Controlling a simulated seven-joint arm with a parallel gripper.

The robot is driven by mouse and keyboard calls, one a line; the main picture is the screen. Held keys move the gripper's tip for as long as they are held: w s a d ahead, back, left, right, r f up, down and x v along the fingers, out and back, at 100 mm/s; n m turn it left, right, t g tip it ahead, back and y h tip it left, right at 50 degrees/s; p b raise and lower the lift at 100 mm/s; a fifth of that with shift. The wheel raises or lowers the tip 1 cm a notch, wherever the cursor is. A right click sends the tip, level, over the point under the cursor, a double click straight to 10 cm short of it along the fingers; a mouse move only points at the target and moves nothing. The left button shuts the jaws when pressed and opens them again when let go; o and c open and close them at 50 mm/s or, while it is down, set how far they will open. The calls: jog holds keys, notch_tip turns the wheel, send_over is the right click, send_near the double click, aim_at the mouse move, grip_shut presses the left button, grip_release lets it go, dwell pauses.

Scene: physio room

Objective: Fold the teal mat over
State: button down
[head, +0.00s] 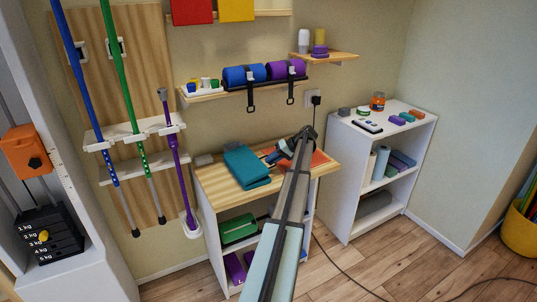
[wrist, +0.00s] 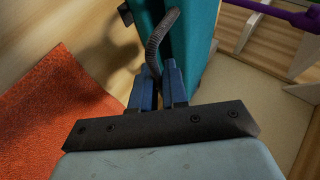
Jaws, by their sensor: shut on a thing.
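The teal mat (head: 246,168) lies on the wooden top of the low shelf unit, and its near end looks layered, one part lying over another. In the wrist view the teal mat (wrist: 200,40) runs up from the fingers. My gripper (head: 268,158) is at the mat's right edge, coming in from the right.
An orange-red cloth (head: 319,159) lies on the wooden top (head: 215,183), right of my gripper. A small grey block (head: 204,160) sits at the back left. A wall shelf with blue and purple rolls (head: 243,75) hangs above. A purple pole (head: 180,170) stands close on the left.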

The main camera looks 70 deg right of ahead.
jog(key=shift+f+t+y, duration=0.3)
jog(key=shift+f, duration=1.45)
jog(key=shift+f, duration=0.15)
jog(key=c, duration=1.5)
grip_release()
jog(key=shift+s, duration=0.1)
jog(key=v, duration=1.4)
